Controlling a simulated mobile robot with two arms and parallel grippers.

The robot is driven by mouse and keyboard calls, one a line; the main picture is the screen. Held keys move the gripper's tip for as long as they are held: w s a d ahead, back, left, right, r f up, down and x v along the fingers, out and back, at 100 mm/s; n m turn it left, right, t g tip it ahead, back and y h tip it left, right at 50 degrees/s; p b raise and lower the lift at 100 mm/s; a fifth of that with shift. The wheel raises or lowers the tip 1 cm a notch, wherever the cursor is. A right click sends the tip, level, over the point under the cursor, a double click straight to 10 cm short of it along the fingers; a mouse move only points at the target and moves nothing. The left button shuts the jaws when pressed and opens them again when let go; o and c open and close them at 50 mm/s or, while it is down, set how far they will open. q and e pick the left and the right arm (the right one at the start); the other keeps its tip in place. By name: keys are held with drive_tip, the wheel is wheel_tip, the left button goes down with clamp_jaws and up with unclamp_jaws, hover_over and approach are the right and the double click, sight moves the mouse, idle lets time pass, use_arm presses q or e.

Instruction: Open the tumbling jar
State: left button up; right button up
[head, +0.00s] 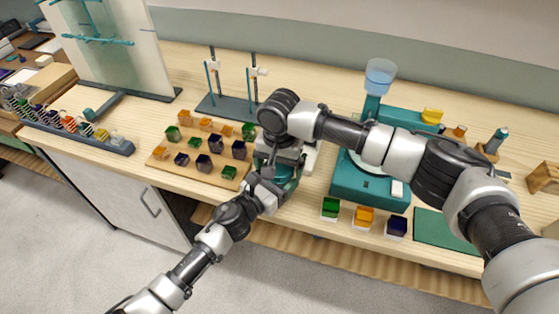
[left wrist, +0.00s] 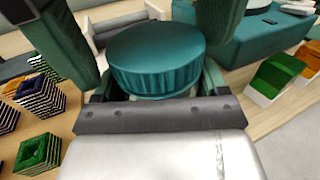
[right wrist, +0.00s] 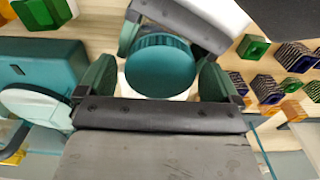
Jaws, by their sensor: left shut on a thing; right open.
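The tumbling jar has a round, ribbed teal lid (left wrist: 155,60), and a pale strip of its body shows just below the lid. In the head view the jar is mostly hidden behind my grippers, with a teal part (head: 288,185) showing. My left gripper (head: 270,182) is shut on the jar from the front, its fingers on either side of it. My right gripper (head: 286,158) is open above the jar. In the right wrist view the lid (right wrist: 160,68) lies between the right fingers, with a gap visible on each side.
A wooden board (head: 160,165) with several coloured cubes lies to the left. A teal machine (head: 345,190) stands to the right, with green, orange and dark blocks (head: 364,216) in front. A rod stand (head: 222,106) is behind. The bench front edge is close.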

drive_tip(key=c, duration=1)
drive_tip(key=o, duration=1.1)
drive_tip(key=shift+c, duration=0.2)
drive_tip(key=shift+r, duration=0.1)
drive_tip(key=shift+r, duration=2.2)
use_arm(q)
drive_tip(key=o, duration=1.7)
drive_tip(key=shift+o, duration=0.2)
